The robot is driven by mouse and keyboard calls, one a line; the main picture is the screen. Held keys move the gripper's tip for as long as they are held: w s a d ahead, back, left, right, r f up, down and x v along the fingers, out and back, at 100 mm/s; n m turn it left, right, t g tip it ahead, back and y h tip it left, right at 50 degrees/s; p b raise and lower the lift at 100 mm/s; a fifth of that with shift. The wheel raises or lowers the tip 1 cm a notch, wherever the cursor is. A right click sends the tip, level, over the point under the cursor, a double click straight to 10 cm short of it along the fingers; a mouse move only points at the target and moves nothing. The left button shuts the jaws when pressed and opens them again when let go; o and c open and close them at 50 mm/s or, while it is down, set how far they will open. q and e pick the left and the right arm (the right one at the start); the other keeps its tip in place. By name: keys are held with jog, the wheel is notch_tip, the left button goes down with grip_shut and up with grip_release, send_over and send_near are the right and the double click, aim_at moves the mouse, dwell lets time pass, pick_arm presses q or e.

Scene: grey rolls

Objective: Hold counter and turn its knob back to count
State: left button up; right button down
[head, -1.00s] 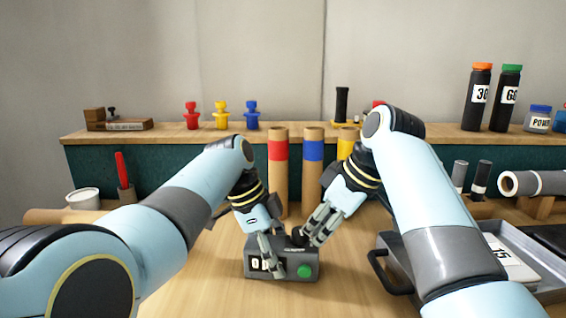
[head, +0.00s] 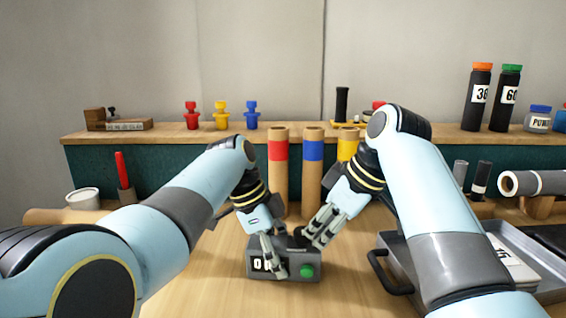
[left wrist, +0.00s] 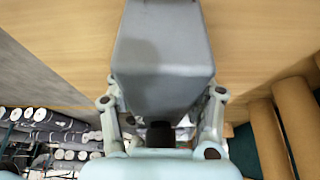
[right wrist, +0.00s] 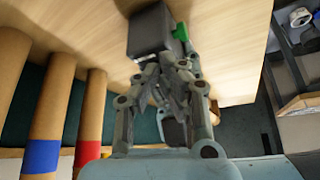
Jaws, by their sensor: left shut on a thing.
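The counter (head: 292,262) is a dark grey box on the table, with a green button (head: 307,271) and a white number window (head: 258,264) on its front. The window shows a 0; the other digits are covered by a finger. My left gripper (head: 276,262) is shut on the counter, and the left wrist view shows the box (left wrist: 162,60) between its fingers. My right gripper (head: 309,240) is at the counter's top, its fingers close together in the right wrist view (right wrist: 172,75). The knob is hidden behind these fingers, so I cannot tell whether they grip it.
Cardboard tubes with red (head: 278,151), blue (head: 313,151) and yellow (head: 347,150) bands stand behind the counter. A grey tray (head: 540,275) with a black handle is at the right. A white tub (head: 83,198) stands at the left. The table before the counter is clear.

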pick_arm(q)
jog(key=shift+a, duration=0.15)
pick_arm(e)
notch_tip(320, 180, up, 6)
jog(key=shift+w+f, duration=0.1)
pick_arm(q)
jog(key=o, duration=1.5)
